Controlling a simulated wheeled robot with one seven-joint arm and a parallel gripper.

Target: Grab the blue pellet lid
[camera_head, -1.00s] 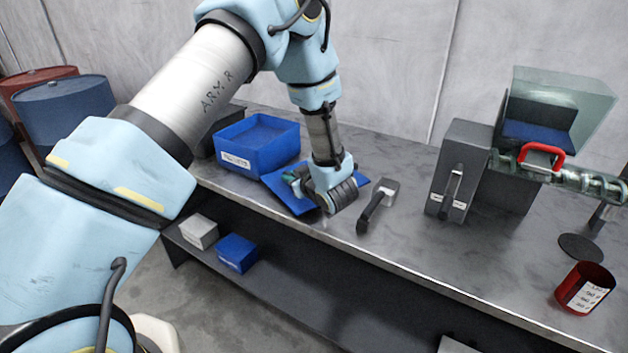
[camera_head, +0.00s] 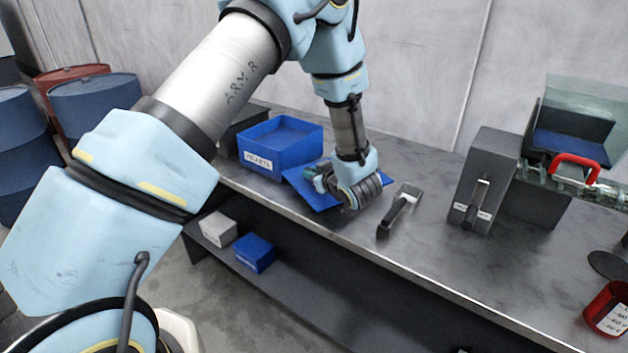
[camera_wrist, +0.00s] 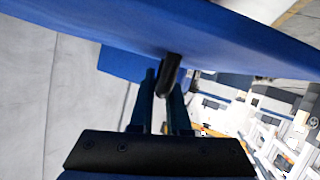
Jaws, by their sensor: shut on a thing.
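The blue pellet lid (camera_head: 312,194) is a flat blue panel beside the blue pellet box (camera_head: 272,162), partly hidden by my gripper. It looks tilted over the bench; I cannot tell whether an edge touches it. My gripper (camera_head: 319,181) lies against the lid. In the wrist view, the lid (camera_wrist: 200,32) fills the top, and my gripper (camera_wrist: 165,88) is shut on its short black handle (camera_wrist: 171,66).
A dark-handled scraper-like tool (camera_head: 398,212) lies right of my gripper. Further right stand a grey box (camera_head: 487,170) with a lever and a clear tube with a red handle (camera_head: 576,162). A red cup (camera_head: 603,310) is near the front edge. Barrels (camera_head: 93,105) stand at left.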

